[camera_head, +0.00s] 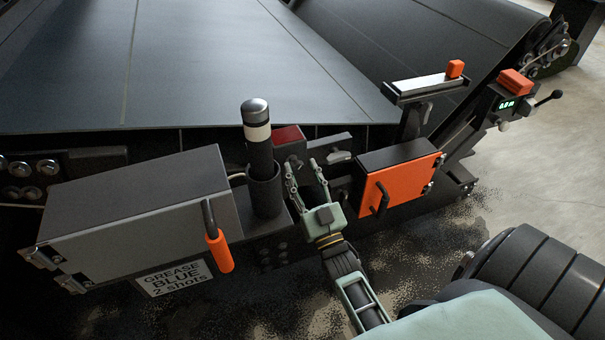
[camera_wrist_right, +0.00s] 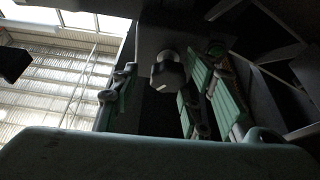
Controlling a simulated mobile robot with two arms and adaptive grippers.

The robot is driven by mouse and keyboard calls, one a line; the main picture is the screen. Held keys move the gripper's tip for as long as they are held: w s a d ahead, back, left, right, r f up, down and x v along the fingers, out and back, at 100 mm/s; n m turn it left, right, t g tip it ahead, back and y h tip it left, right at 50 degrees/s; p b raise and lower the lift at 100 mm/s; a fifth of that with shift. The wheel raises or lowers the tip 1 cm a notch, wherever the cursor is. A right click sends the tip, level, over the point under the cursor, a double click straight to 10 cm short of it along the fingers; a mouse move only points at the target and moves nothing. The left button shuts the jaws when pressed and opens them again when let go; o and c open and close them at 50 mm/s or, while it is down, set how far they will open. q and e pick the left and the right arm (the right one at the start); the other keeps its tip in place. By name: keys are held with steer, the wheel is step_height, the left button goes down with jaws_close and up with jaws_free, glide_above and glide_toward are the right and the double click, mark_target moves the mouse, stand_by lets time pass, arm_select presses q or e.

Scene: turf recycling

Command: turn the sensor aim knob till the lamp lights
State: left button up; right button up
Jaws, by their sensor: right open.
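A grey knob (camera_wrist_right: 168,72) shows in the wrist view, in front of a dark face and between the fingers of my right gripper. My right gripper (camera_head: 304,168) is open in the head view, with its fingertips near a small dark box with a red face (camera_head: 287,135). Whether the fingers touch the knob cannot be told. A grey wing-shaped part (camera_head: 339,157) sits on a bracket just right of the fingertips. A small round part with a dim green rim (camera_wrist_right: 217,48) shows up and right of the knob; I cannot tell if it is the lamp. My left gripper is out of view.
A grey box (camera_head: 140,215) with an orange-handled lever (camera_head: 219,250) and a grease label (camera_head: 174,278) stands at left. A black post (camera_head: 258,150) rises close left of my gripper. An orange-doored box (camera_head: 400,190) stands close right. A conveyor belt (camera_head: 180,65) lies behind.

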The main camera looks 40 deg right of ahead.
steer(key=v, duration=1.2)
steer(key=shift+w, duration=0.1)
